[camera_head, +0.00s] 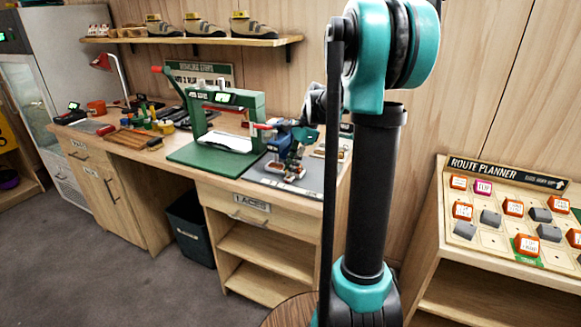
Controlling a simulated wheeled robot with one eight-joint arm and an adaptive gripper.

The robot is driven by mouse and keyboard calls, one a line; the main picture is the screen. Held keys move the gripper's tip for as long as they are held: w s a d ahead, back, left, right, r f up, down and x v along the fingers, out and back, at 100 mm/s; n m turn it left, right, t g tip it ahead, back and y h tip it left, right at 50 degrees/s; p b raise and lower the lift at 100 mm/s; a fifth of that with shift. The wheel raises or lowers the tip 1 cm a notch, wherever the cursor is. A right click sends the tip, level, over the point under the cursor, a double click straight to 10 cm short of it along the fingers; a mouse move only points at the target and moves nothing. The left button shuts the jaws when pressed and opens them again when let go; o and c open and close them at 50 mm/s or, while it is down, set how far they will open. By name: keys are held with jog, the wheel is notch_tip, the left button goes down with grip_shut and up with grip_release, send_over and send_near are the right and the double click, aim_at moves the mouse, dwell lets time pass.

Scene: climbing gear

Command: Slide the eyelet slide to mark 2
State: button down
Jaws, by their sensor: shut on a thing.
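My gripper (302,136) is small and far off at the right end of the workbench (225,178), partly hidden by my own arm. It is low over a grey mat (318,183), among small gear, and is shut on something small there. I cannot make out the eyelet slide or its marks at this size. A blue device with a red handle (264,126) stands at the gripper's left. Small metal and red-brown parts (287,171) lie on the mat just below.
A green press (256,103) with a flat base stands left of the mat. Hand tools and a red lamp (103,61) fill the left of the bench. A route planner board (484,238) stands at the right. A shelf of shoes (205,40) hangs above.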

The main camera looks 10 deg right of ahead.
jog(key=shift+a, duration=0.1)
jog(key=shift+w+a, duration=0.75)
jog(key=shift+a, duration=0.25)
jog(key=c, duration=1.4)
grip_release()
jog(key=shift+d, duration=0.1)
jog(key=shift+o, duration=0.2)
jog(key=v, duration=0.8)
jog(key=shift+s, duration=0.1)
